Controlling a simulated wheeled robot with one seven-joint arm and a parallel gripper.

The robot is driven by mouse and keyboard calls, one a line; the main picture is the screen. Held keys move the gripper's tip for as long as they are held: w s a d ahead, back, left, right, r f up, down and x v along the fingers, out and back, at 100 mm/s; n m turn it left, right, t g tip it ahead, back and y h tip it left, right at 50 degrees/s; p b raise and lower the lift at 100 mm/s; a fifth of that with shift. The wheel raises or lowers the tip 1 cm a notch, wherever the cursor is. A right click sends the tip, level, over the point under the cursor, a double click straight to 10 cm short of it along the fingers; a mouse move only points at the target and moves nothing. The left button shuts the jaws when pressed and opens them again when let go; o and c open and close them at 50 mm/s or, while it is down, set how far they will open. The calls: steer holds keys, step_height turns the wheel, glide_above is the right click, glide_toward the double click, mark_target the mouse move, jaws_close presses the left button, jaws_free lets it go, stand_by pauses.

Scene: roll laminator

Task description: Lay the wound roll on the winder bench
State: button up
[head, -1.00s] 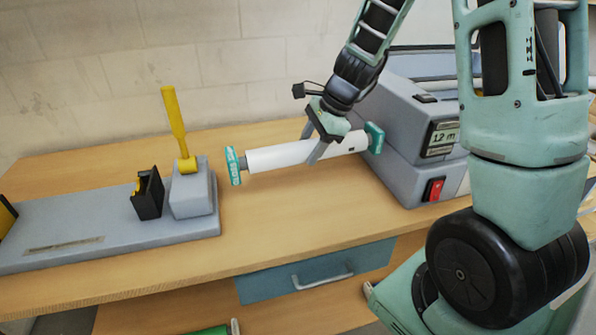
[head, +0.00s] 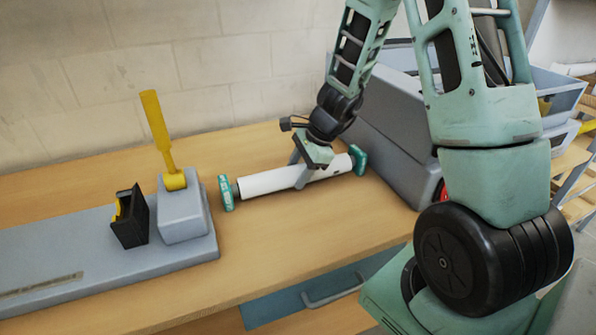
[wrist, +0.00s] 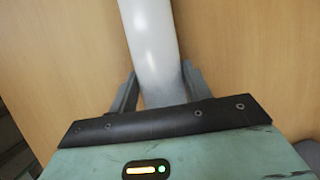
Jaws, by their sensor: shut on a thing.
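The wound roll (head: 262,182) is a white cylinder with a teal end piece at each end. It lies level, at or just above the wooden bench top (head: 120,180), between the grey lever fixture and the laminator; I cannot tell whether it touches the wood. The finger tips are partly hidden by the roll.
A grey base with a block and yellow lever (head: 160,135) stands left of the roll, with a black holder (head: 131,218) beside it. The grey laminator (head: 385,125) stands close on the right, partly behind my arm. A blue drawer (head: 290,302) is below the bench edge. Bare wood lies in front of the roll.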

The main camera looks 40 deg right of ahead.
steer(key=o, duration=1)
steer(key=shift+f, duration=0.2)
steer(key=o, duration=0.5)
steer(key=shift+c, duration=0.2)
steer(key=shift+r, duration=0.1)
